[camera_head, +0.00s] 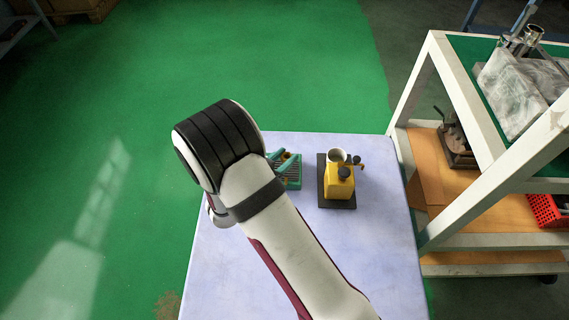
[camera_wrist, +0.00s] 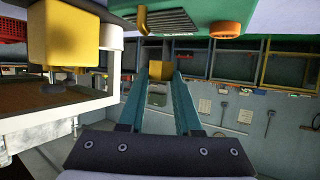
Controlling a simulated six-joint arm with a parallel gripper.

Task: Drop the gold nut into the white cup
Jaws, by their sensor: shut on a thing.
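The gold nut (camera_wrist: 159,70) shows as a small gold block between the fingertips in the wrist view. My gripper (camera_wrist: 160,74) has two teal fingers and is shut on it. The white cup (camera_head: 337,155) stands on the table behind a yellow block-like object, with its round opening facing up. In the wrist view the cup (camera_wrist: 111,50) is partly hidden behind the yellow object, left of my fingers and apart from them. In the head view my arm hides most of my gripper, which is left of the cup.
The yellow object (camera_head: 338,183) with black knobs stands on a dark base close to the cup. A green holder with a grey ribbed surface (camera_wrist: 170,22) is near my fingers. The pale table (camera_head: 385,245) is clear at front right. A white-framed cart (camera_head: 470,240) stands at right.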

